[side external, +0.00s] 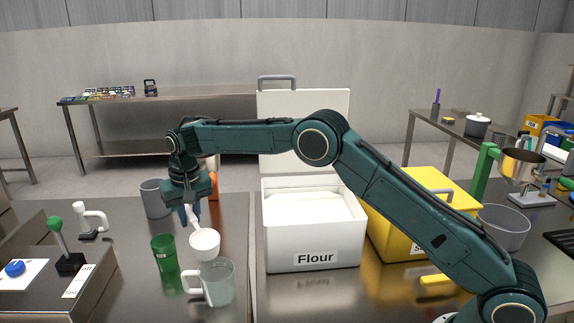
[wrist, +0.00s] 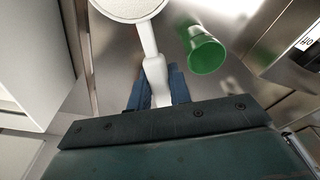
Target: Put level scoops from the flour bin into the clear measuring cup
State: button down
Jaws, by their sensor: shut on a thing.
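My gripper (side external: 190,212) is shut on the handle of a white scoop (side external: 205,244). In the wrist view the blue fingers (wrist: 157,88) clasp the handle, and the scoop's bowl (wrist: 128,8) holds white flour, with its far part cut off by the frame. The clear measuring cup (side external: 217,284) stands on the steel table. In the side view the scoop appears just above and behind the cup's rim. No flour can be made out in the cup. The white flour bin (side external: 313,235) stands to the right with its lid raised and flour inside.
A green cup (side external: 165,254) stands left of the measuring cup; it also shows in the wrist view (wrist: 205,52). A grey cup (side external: 155,198) is behind. A yellow bin (side external: 415,195) stands right of the flour bin. A panel with a green-knobbed lever (side external: 58,238) is at left.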

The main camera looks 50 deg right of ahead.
jog(key=shift+s+r+t+h, duration=0.15)
jog(key=shift+r+t, duration=0.45)
jog(key=shift+r, duration=0.05)
jog(key=shift+s+r+t+h, duration=0.15)
jog(key=shift+r+t, duration=0.45)
jog(key=shift+r, duration=0.1)
jog(key=shift+s+a+r+t+h, duration=0.2)
jog(key=shift+s+r+t, duration=0.15)
jog(key=shift+r+t, duration=0.25)
jog(key=shift+s+a+r+t+h, duration=0.1)
jog(key=shift+s+r+t+h, duration=0.1)
jog(key=shift+s+r+t, duration=0.35)
jog(key=shift+s+a+r+t+h, duration=0.15)
jog(key=shift+s+r+t, duration=0.2)
jog(key=shift+t, duration=0.35)
jog(key=shift+s+r+t+h, duration=0.15)
jog(key=shift+s+r+t, duration=0.15)
jog(key=shift+t, duration=0.35)
